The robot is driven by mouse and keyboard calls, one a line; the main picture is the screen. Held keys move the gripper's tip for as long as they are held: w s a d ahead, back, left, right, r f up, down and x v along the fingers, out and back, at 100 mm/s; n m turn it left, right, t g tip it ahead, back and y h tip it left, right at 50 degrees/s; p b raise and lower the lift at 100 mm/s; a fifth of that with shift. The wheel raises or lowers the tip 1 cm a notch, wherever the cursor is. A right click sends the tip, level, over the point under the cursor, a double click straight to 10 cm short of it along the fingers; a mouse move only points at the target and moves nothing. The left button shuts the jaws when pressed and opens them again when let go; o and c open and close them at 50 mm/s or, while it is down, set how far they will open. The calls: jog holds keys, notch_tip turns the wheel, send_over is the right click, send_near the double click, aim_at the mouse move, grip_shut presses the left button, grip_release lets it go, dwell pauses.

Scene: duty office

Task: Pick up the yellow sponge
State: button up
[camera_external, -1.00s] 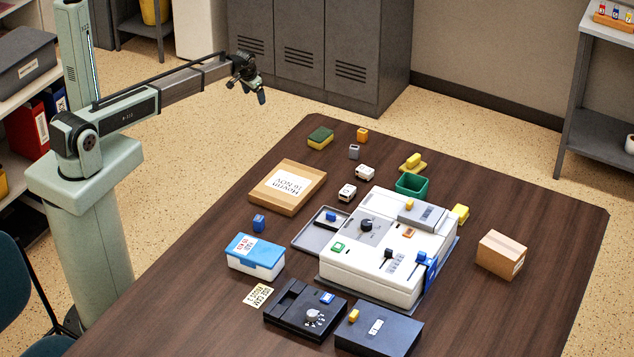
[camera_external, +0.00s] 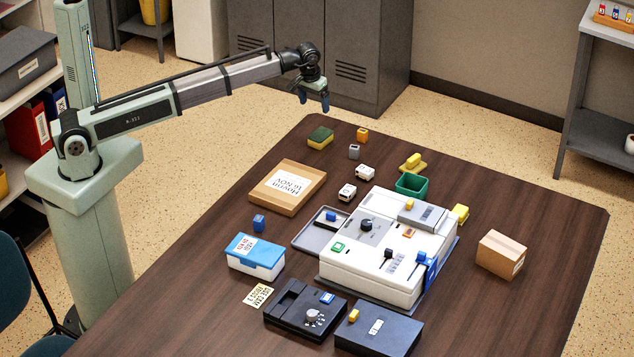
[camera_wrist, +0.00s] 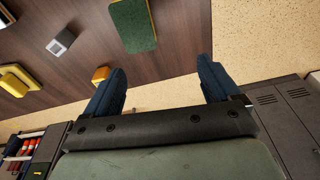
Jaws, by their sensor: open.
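A sponge with a green top and a yellow lower layer (camera_external: 320,138) lies flat on the far left part of the brown table. In the wrist view its green top (camera_wrist: 133,25) shows at the upper middle, cut off by the frame edge, with a thin yellow edge. My gripper (camera_external: 313,101) is in the air above and behind the sponge, near the table's far edge. Its two dark blue fingers (camera_wrist: 162,68) are apart with nothing between them; the sponge is not between them.
An orange-yellow block (camera_external: 362,134) and a grey block (camera_external: 354,152) stand right of the sponge. A cardboard tray (camera_external: 262,187) with a paper lies nearer. A yellow stepped object (camera_external: 412,162), green bin (camera_external: 425,189) and white machine (camera_external: 340,271) stand farther right.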

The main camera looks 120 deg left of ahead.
aim_at(320, 136)
jog(key=w+d+r, duration=0.2)
jog(key=w+d, duration=0.1)
jog(key=d, duration=0.1)
jog(key=shift+w+a+f, duration=0.1)
jog(key=shift+a+f, duration=0.35)
jog(key=shift+f, duration=1.85)
jog(key=shift+a+f, duration=0.4)
jog(key=shift+f, duration=1.85)
jog(key=shift+w+a+f, duration=0.1)
jog(key=shift+a+f, duration=0.35)
jog(key=shift+f, duration=1.85)
jog(key=shift+f, duration=0.1)
jog(key=shift+c, duration=0.4)
jog(key=c, duration=0.9)
